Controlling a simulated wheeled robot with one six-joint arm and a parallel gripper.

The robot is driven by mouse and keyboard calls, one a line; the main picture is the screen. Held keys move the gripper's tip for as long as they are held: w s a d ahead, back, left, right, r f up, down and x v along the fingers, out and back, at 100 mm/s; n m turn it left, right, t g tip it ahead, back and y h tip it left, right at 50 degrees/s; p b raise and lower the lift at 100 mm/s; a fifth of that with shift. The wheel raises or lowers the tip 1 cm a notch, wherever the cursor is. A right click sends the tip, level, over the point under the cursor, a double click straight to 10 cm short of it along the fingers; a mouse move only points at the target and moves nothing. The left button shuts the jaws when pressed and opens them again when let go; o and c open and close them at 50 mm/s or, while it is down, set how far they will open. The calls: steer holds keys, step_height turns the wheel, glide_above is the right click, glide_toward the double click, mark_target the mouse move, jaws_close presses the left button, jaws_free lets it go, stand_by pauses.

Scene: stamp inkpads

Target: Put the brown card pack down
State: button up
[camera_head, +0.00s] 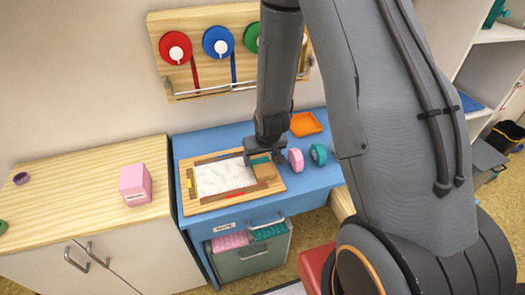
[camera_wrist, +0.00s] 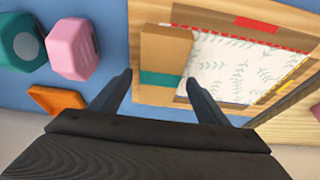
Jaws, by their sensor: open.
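The brown card pack (camera_wrist: 166,50) with a teal band lies at one end of the wooden board, beside the white leaf-patterned sheet (camera_wrist: 225,60) in the wrist view. In the head view the pack (camera_head: 266,173) is at the board's right end, partly hidden by my gripper (camera_head: 262,158). The wooden board (camera_head: 193,207) rests on the blue table.
A pink inkpad (camera_head: 296,159) and a teal inkpad (camera_head: 318,155) stand right of the board on the blue table (camera_head: 315,183). An orange tray (camera_head: 306,124) is behind them. A pink box (camera_head: 136,185) stands on the left cabinet. A rack with coloured discs (camera_head: 218,43) hangs behind.

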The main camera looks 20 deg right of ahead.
steer(key=s+r+g+b, duration=0.2)
steer(key=s+r, duration=1.4)
steer(key=r, duration=0.1)
steer(key=shift+s+a+g+b, duration=0.15)
steer(key=shift+s+g+b, duration=0.15)
steer(key=shift+s+g, duration=0.1)
step_height(320, 180, down, 2)
steer(key=shift+w+f+b, duration=0.1)
steer(key=shift+b, duration=0.9)
